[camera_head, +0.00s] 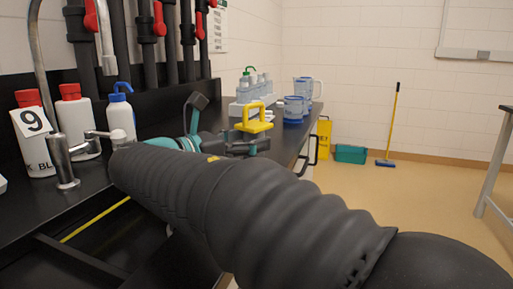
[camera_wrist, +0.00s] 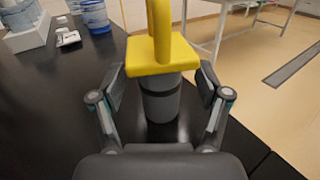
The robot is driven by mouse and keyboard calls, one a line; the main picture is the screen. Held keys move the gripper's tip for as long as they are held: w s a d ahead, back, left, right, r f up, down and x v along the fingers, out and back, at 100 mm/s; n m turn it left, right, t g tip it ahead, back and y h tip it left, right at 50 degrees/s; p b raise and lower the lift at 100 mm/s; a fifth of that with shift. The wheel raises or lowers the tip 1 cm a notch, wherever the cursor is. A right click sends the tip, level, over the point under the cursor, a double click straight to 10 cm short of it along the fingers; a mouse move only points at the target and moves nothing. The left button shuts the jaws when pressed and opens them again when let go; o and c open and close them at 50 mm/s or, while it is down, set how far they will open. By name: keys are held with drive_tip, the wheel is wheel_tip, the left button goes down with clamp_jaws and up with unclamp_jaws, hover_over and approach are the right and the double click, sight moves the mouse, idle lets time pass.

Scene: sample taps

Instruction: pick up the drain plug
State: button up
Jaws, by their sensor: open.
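The drain plug (camera_wrist: 162,60) has a yellow block top with an upright yellow handle and a grey cylindrical body with dark bands below. It stands upright on the black bench, straight ahead of my gripper (camera_wrist: 161,92) in the wrist view. My gripper is open, with one finger on each side of the plug's body and gaps visible on both sides. In the head view the plug's yellow top (camera_head: 254,125) shows above my gripper (camera_head: 245,146), while my arm covers much of the bench there.
A white bottle with a blue cap (camera_head: 120,118) and red-capped bottles stand by a tap at left. A bottle rack (camera_head: 256,93) and blue-marked beakers (camera_head: 293,110) stand farther along the black bench (camera_wrist: 50,110). The bench edge lies right of the plug.

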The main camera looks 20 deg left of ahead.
drive_tip(key=shift+x, duration=0.8)
clamp_jaws()
